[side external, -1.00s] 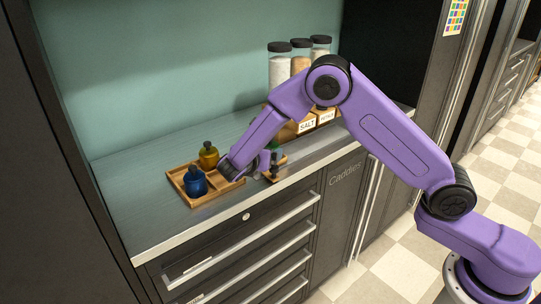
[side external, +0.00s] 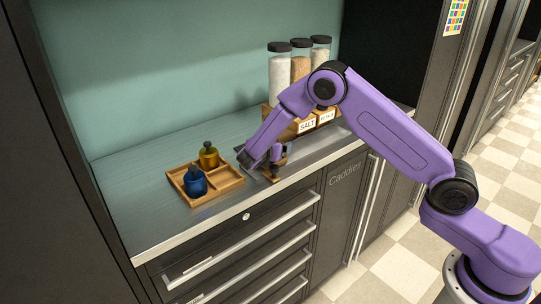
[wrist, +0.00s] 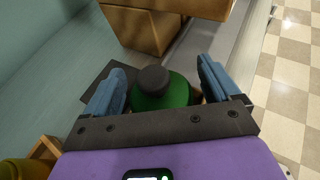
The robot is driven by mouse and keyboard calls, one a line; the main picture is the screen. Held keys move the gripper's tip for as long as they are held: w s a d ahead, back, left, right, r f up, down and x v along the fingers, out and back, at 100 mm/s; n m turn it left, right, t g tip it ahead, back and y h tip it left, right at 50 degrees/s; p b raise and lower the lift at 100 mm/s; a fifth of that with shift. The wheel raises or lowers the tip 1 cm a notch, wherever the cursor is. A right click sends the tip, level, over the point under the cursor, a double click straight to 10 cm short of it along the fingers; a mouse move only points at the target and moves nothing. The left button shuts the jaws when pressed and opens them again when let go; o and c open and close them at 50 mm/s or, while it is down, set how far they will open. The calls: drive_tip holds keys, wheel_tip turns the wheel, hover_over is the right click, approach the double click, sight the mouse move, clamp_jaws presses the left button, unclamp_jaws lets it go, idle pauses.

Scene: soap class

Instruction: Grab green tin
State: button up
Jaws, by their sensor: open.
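A round green tin (wrist: 178,97) with a dark cap (wrist: 154,79) shows in the wrist view, between the two blue-grey fingers of my gripper (wrist: 161,70). My gripper is open, with one finger on each side of the tin. I cannot tell whether either finger touches it. In the side external view my gripper (side external: 264,163) is low over the counter near its front edge, and it largely hides the tin.
A wooden tray (side external: 227,188) left of my gripper holds a blue bottle (side external: 195,182) and an olive-yellow bottle (side external: 208,156). A wooden rack (side external: 290,127) with tall jars (side external: 279,76) stands behind. The counter's left part (side external: 130,195) is clear.

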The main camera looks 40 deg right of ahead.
drive_tip(key=shift+c, duration=0.4)
drive_tip(key=c, duration=1.1)
drive_tip(key=shift+r, duration=0.1)
